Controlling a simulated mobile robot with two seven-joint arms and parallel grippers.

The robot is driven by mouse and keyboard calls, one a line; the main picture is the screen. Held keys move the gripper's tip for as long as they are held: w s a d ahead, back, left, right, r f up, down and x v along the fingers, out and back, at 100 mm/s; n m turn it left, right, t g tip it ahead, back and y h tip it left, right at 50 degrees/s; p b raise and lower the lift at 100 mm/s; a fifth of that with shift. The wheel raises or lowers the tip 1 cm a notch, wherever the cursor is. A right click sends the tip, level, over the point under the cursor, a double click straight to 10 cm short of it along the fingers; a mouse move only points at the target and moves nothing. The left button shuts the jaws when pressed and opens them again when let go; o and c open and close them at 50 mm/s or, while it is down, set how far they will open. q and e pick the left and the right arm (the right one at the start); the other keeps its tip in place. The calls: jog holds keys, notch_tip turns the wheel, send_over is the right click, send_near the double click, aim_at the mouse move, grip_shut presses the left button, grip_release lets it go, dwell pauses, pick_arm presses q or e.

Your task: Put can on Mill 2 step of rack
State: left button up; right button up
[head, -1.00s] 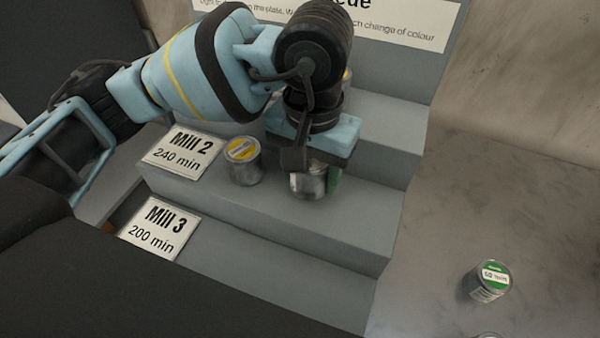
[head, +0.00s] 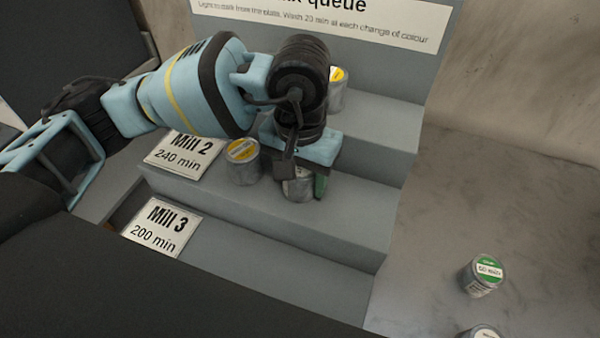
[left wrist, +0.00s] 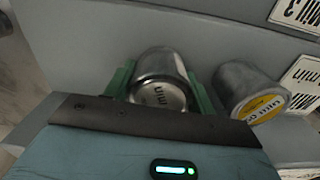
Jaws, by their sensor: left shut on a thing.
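My left gripper (head: 302,186) is shut on a grey metal can (head: 297,189) at the Mill 2 step (head: 345,215) of the grey rack. In the left wrist view the held can (left wrist: 160,80) sits between two green fingers, its lid marked "min". I cannot tell whether its base touches the step. A yellow-labelled can (head: 243,162) stands on the same step, just left of the gripper, beside the "Mill 2 240 min" plate (head: 184,155). My right gripper is not in view.
Another yellow-labelled can (head: 338,92) stands on the step above. The Mill 3 step (head: 270,277) below looks empty, with its plate (head: 160,227) at left. A green-labelled can (head: 483,276) and a partly cut-off can (head: 480,332) stand on the marbled surface at right.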

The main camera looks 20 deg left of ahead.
pick_arm(q)
jog(key=shift+f, duration=0.15)
jog(key=o, duration=1.1)
notch_tip(320, 180, up, 12)
jog(key=shift+r+b, duration=0.25)
jog(key=shift+b, duration=0.15)
jog(key=shift+f, duration=0.1)
